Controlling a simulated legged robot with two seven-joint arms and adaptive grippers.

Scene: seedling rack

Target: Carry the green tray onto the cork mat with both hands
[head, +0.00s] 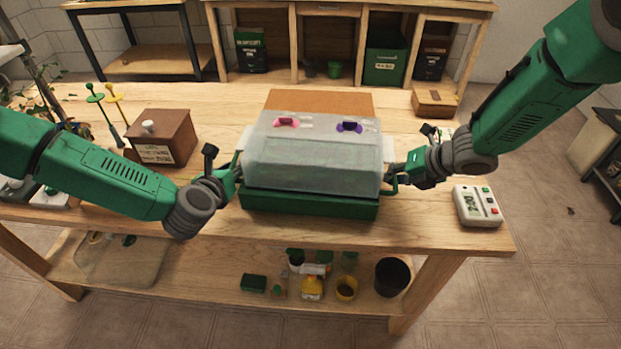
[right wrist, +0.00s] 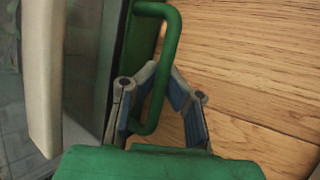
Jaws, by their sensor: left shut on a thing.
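The green tray (head: 310,205) is at the middle front of the table in the head view, with a translucent cover (head: 312,165) on it. I cannot tell whether it touches the table. The brown cork mat (head: 320,100) is behind it, partly hidden by the cover. My left gripper (head: 236,172) is shut at the tray's left end; the handle there is mostly hidden. My right gripper (head: 392,177) is at the right end. In the right wrist view, its fingers (right wrist: 162,75) close around the tray's green handle (right wrist: 171,40), one on each side.
A brown wooden box (head: 162,138) stands left of the tray, near my left arm. A white timer (head: 478,206) lies at the right front. A small brown box (head: 435,103) is at the back right. Bare wood lies left and right of the mat.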

